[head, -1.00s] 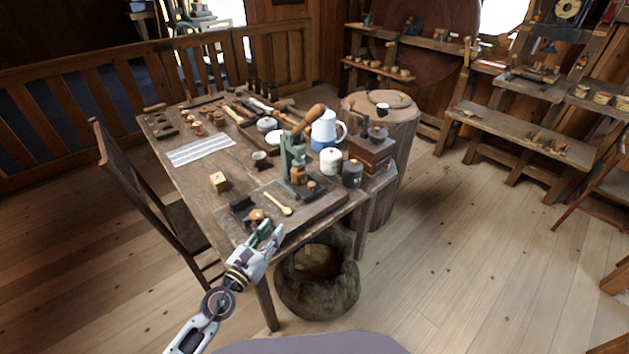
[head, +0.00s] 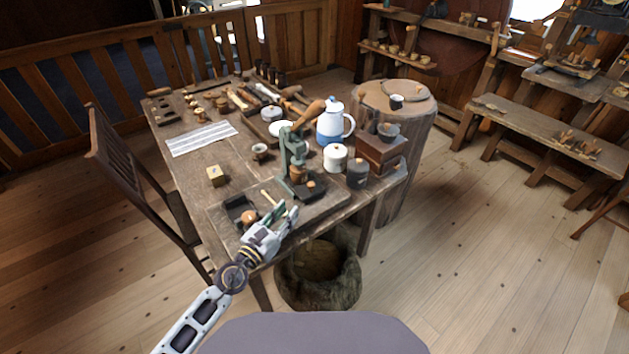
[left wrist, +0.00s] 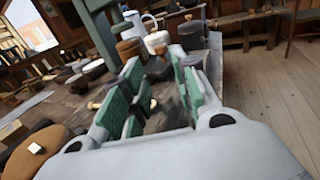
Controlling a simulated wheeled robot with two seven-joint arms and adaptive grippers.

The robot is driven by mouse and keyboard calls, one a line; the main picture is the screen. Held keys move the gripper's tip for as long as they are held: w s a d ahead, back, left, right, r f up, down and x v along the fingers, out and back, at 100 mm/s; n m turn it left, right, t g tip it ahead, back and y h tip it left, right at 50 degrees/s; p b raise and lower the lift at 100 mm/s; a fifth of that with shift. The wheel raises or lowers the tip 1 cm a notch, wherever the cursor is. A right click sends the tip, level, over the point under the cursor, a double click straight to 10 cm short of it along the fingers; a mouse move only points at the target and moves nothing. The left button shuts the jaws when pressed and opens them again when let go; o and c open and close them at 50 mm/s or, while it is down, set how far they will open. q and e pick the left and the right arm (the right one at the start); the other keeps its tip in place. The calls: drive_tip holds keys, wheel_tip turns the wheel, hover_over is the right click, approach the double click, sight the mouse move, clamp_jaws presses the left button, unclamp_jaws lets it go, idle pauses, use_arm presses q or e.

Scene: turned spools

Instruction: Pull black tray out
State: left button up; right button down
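A small black tray (head: 312,191) sits at the foot of the green press (head: 293,150), on the wooden board at the table's front. A dark shape ahead of the fingers in the left wrist view (left wrist: 158,68) looks like this tray, but it is blurred. My left gripper (head: 290,213) is just in front of the press and over the board's front edge. Its two green-padded fingers are apart in the left wrist view (left wrist: 150,100), with no clear grasp between them. My right gripper is not in view.
Another black tray (head: 237,207) and a round wooden piece (head: 249,217) lie left of my gripper. A pale spoon (head: 268,198) lies close behind it. White canister (head: 335,157), dark canister (head: 357,173) and blue-white jug (head: 333,124) stand right of the press.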

sight(309, 186)
use_arm(q)
drive_tip(key=shift+w+d, duration=0.1)
drive_tip(key=shift+w, duration=0.05)
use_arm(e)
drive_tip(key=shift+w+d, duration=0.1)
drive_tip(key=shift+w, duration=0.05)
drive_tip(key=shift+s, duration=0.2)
use_arm(q)
drive_tip(key=shift+w, duration=0.1)
drive_tip(key=shift+x, duration=1.1)
drive_tip(key=x, duration=0.4)
drive_tip(key=shift+d+p, duration=0.1)
drive_tip(key=shift+p, duration=0.2)
drive_tip(key=x, duration=0.4)
drive_tip(key=shift+w+d+r, duration=0.1)
drive_tip(key=shift+w+d, duration=0.2)
drive_tip(key=shift+x, duration=1.1)
drive_tip(key=shift+w, duration=0.15)
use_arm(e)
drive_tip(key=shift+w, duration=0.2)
